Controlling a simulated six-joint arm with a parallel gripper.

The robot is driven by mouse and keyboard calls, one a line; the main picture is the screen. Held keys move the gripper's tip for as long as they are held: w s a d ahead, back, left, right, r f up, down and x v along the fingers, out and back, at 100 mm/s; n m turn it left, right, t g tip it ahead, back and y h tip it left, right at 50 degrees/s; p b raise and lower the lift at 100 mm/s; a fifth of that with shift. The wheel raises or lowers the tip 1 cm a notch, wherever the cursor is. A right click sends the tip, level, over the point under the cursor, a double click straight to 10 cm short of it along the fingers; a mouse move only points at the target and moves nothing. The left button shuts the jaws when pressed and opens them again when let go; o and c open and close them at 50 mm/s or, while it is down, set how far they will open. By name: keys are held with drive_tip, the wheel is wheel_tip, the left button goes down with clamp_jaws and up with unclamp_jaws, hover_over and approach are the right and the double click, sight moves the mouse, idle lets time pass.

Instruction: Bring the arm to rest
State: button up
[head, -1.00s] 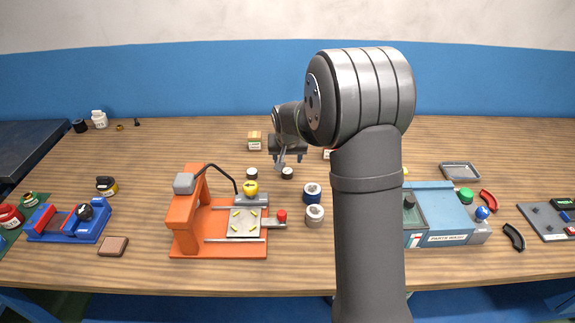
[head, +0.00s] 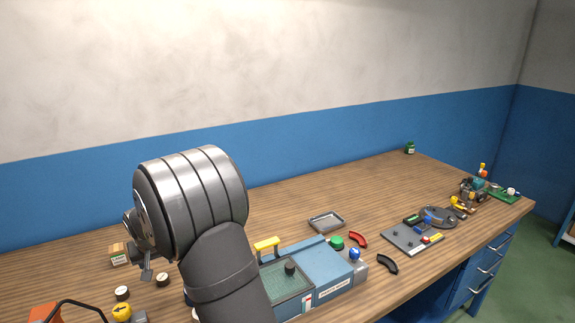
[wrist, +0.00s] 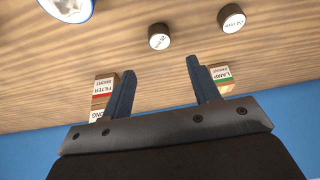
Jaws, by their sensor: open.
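My gripper (wrist: 158,82) is open in the wrist view, its two dark fingers apart with nothing between them. It hangs above the wooden table (wrist: 100,50). In the head view my arm fills the lower left, and only part of the gripper (head: 146,272) shows beside the large wrist joint. Two small labelled black-rimmed cylinders, one at the middle (wrist: 159,36) and one to its right (wrist: 231,18), stand beyond the fingertips. The task names no other object.
A carton (head: 118,254) stands left of my arm; boxes labelled FILTER (wrist: 104,86) and LAMP (wrist: 222,76) show behind the fingers. A blue parts washer (head: 315,280) sits right of my arm, near a grey tray (head: 326,222). The table's back middle is clear.

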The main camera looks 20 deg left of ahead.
sight(162, 276)
drive_tip(key=x, duration=0.9)
drive_tip(key=shift+w+f, duration=0.1)
drive_tip(key=shift+f, duration=0.1)
drive_tip(key=shift+a+r, duration=0.15)
drive_tip(key=shift+r, duration=1.25)
